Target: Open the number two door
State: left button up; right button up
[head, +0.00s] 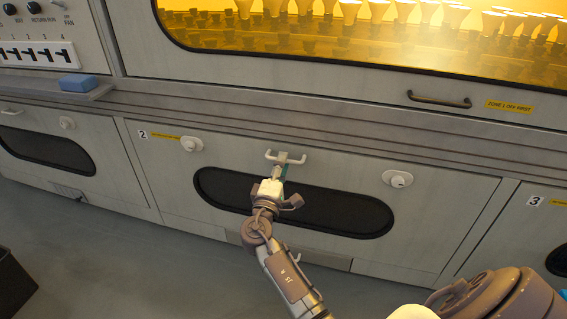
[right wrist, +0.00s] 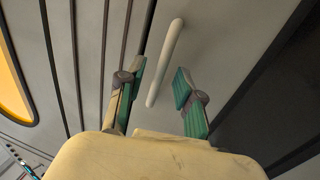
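The number two door (head: 330,170) is a grey panel with a "2" label (head: 143,134) at its upper left and a dark oval window (head: 375,214). It looks closed. Its pale bar handle (head: 286,157) sits at the top middle. White round latches are at the left (head: 191,144) and right (head: 397,179) of the door; I cannot tell their state. My right gripper (head: 279,172) is at the handle. In the right wrist view my right gripper (right wrist: 160,82) is open, its green-padded fingers apart, with the handle (right wrist: 168,55) between them. Neither finger visibly touches it. My left gripper is out of view.
Above, an amber window (head: 360,35) shows rows of bulbs, with a dark handle (head: 439,99) below it. A ledge runs over the doors, with a blue block (head: 78,83) at left. The number three door (head: 530,225) adjoins at right. A dark bin (head: 14,283) stands on the floor.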

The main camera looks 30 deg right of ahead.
jog(key=shift+x, duration=1)
grip_shut()
